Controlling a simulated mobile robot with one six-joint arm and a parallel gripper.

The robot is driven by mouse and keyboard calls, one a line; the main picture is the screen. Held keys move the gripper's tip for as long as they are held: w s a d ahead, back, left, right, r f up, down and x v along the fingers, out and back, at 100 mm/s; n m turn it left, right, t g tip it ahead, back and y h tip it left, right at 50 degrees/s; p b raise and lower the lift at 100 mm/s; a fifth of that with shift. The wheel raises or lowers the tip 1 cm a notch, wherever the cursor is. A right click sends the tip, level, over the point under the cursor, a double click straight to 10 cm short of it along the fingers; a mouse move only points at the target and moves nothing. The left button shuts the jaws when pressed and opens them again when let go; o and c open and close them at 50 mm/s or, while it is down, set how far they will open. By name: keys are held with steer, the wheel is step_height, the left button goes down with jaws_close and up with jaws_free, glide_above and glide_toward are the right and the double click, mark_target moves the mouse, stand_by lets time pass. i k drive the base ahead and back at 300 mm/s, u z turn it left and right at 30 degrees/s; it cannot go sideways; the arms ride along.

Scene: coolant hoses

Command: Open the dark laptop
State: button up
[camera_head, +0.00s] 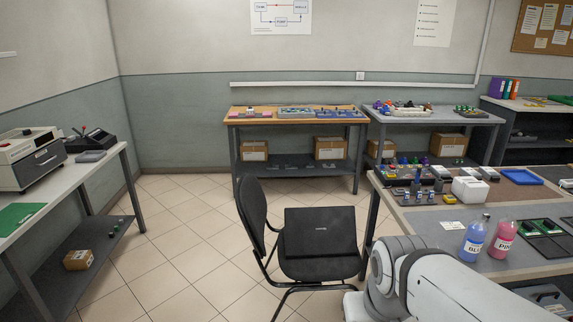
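A dark laptop (320,232) is on the seat of a black chair (318,268) in the middle of the floor. A flat dark panel with a small pale mark near its centre faces me. I see no keyboard or screen, and the lid looks shut, though its exact angle is hard to tell. White and grey links of my arm fill the lower right, to the right of the chair. My gripper is out of view, so its place relative to the laptop does not show.
The chair's backrest (252,212) stands left of the laptop. A wooden-topped bench (262,119) is behind. Tiled floor (190,235) is clear on the left.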

mark_target(328, 229)
steer(key=i, duration=1.45)
steer(key=k, duration=0.6)
steer(key=z, duration=0.4)
steer(key=i, duration=1.35)
steer(key=u, duration=0.45)
